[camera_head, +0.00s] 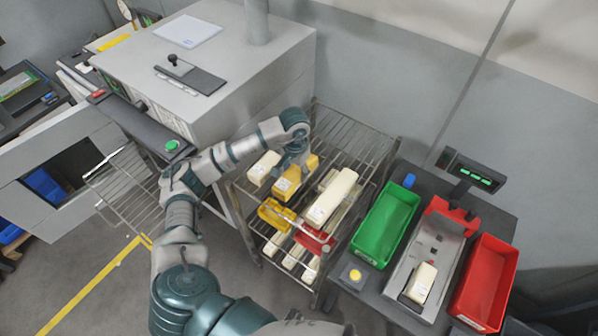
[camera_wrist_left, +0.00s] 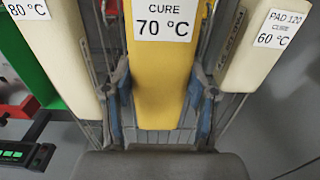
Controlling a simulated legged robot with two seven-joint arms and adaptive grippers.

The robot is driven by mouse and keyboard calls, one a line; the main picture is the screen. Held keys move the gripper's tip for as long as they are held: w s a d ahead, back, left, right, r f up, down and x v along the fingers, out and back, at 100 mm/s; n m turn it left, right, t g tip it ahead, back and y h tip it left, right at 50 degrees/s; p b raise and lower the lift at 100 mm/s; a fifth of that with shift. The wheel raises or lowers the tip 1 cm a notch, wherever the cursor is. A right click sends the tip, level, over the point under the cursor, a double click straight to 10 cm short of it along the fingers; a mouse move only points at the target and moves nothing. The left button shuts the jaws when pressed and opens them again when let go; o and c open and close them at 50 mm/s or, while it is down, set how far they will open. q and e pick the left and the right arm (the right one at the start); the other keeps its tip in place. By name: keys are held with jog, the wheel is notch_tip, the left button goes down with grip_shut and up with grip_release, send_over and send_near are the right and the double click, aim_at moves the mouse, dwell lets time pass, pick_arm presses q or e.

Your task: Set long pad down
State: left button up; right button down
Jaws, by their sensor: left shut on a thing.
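My left gripper (camera_head: 292,165) reaches down over the upper wire shelf and is shut on a yellow pad (camera_head: 288,190). In the left wrist view the yellow pad (camera_wrist_left: 160,85), labelled "CURE 70 °C", lies between the two fingers (camera_wrist_left: 160,108). I cannot tell whether the pad rests on the shelf or is slightly above it. A longer cream pad (camera_head: 338,192) lies beside it to the right; a shorter cream pad (camera_head: 262,167) lies to the left. In the left wrist view a pad marked 80 °C (camera_wrist_left: 50,55) and one marked 60 °C (camera_wrist_left: 255,60) flank the yellow pad.
The wire rack (camera_head: 376,160) has more cream pads on its lower level, with yellow (camera_head: 275,214) and red (camera_head: 315,238) handle-like parts at its front. Right of it stand a green bin (camera_head: 385,222), a fixture holding a pad (camera_head: 420,283) and a red bin (camera_head: 485,285).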

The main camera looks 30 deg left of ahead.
aim_at(299, 177)
pick_arm(q)
jog(key=shift+w, duration=0.35)
jog(key=shift+f, duration=0.2)
jog(key=shift+d+f+p, duration=0.2)
jog(key=shift+f+p, duration=0.45)
jog(key=shift+f, duration=0.5)
jog(key=shift+d+f, duration=0.15)
jog(key=shift+f, duration=0.25)
jog(key=shift+f, duration=0.15)
jog(key=o, duration=1)
jog(key=shift+o, duration=0.9)
jog(key=shift+a, duration=0.2)
